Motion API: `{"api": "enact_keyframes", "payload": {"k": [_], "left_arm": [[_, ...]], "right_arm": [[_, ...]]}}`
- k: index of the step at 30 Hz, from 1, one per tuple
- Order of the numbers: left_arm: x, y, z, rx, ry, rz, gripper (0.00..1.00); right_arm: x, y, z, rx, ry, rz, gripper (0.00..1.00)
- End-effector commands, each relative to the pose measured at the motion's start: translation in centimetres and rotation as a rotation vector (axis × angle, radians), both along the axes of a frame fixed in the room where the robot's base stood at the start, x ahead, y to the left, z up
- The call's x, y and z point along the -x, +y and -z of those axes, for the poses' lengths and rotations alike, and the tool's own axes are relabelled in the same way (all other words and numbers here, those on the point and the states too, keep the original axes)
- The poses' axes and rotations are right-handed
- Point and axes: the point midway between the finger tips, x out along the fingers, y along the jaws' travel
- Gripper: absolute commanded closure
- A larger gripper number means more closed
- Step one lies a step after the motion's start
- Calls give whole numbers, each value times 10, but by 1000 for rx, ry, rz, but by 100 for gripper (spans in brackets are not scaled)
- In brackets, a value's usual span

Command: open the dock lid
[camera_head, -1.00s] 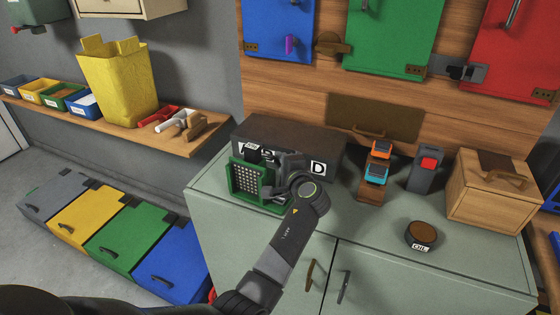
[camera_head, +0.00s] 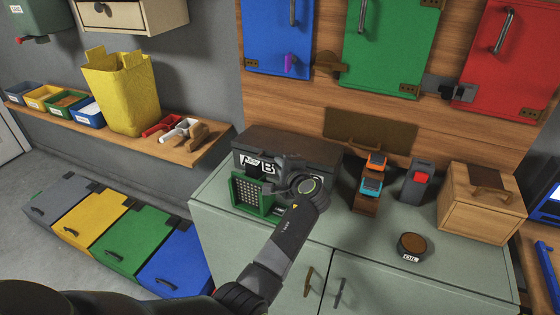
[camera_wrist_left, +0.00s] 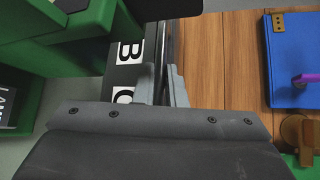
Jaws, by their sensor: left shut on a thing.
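The dock (camera_head: 325,170) is a dark box on the green-grey cabinet, with white letter labels on its front. Its dark lid (camera_head: 300,143) appears down or nearly so. My left gripper (camera_head: 282,166) is at the dock's upper front. In the left wrist view its pale fingers (camera_wrist_left: 162,88) are shut around a thin dark strip along the dock's top front, apparently the lid's edge or handle. The labels B and C (camera_wrist_left: 124,95) show beside the fingers. The gripper hides part of the dock's front. My right gripper is not in view.
A green tray-like box (camera_head: 240,193) with a pale grid stands close in front of the dock.

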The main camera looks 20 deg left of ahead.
Motion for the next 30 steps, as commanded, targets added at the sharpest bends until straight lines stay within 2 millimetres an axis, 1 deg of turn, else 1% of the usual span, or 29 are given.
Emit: {"api": "enact_keyframes", "payload": {"k": [1,3,9,15,22,30], "left_arm": [[-2,0,-17,-3,20,1,100],[-3,1,-24,-4,53,-1,100],[-7,1,-42,-8,150,0,100],[-14,0,-59,-12,246,0,100],[-22,1,-73,-15,341,-1,100],[-30,0,-85,-14,334,-1,100]], "right_arm": [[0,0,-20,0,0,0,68],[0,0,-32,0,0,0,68],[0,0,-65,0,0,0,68],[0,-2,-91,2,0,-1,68],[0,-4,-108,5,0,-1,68],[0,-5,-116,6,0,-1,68]]}}
